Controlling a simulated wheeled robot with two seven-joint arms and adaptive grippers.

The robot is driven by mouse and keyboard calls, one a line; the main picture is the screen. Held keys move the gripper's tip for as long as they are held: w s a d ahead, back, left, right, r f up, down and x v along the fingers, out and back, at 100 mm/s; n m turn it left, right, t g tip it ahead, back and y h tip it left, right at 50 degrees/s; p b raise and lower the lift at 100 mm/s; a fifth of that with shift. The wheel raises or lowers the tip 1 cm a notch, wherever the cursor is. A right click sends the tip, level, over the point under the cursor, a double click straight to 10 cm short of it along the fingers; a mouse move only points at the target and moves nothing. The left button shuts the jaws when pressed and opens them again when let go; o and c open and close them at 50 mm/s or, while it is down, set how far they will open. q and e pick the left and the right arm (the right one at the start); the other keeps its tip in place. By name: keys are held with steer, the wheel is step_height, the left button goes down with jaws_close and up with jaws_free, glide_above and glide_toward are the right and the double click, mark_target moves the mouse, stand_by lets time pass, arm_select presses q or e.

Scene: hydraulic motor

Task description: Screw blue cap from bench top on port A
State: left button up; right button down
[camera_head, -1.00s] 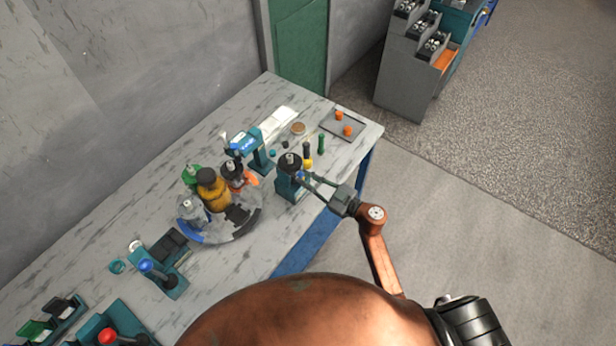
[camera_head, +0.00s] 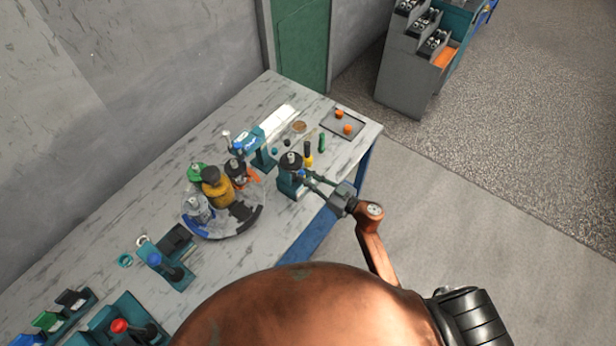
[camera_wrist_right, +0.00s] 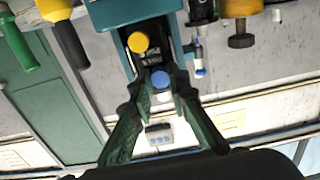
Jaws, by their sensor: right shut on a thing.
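The hydraulic motor (camera_head: 291,163) has a dark round top and sits on a teal block (camera_head: 287,186) near the bench's front edge. My right gripper (camera_head: 303,176) reaches it from the right, with its fingertips at the block's side. In the right wrist view, the right gripper (camera_wrist_right: 159,86) is shut on the blue cap (camera_wrist_right: 161,79), which lies between its fingertips against the teal block's face. A yellow cap (camera_wrist_right: 138,42) sits just above it on the same face. Whether the blue cap is seated on port A cannot be told. My left gripper is out of view.
A round carousel (camera_head: 246,225) with bottles stands left of the motor. A tray (camera_head: 357,121) with orange caps lies at the bench's far right end. Green (camera_head: 322,141) and dark-and-yellow (camera_head: 308,152) tools stand behind the motor. Joystick stands (camera_head: 172,272) are at the near left.

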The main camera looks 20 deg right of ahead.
steer(key=shift+r, duration=0.2)
steer(key=shift+a+r+m+p, duration=0.15)
steer(key=shift+m+p, duration=0.15)
steer(key=shift+p, duration=0.35)
steer(key=shift+w+m+p, duration=0.1)
steer(key=shift+m+p, duration=0.6)
steer(key=shift+p, duration=0.25)
steer(key=c, duration=2.1)
jaws_free()
steer(key=shift+f, duration=0.25)
steer(key=shift+s+d+p, duration=0.35)
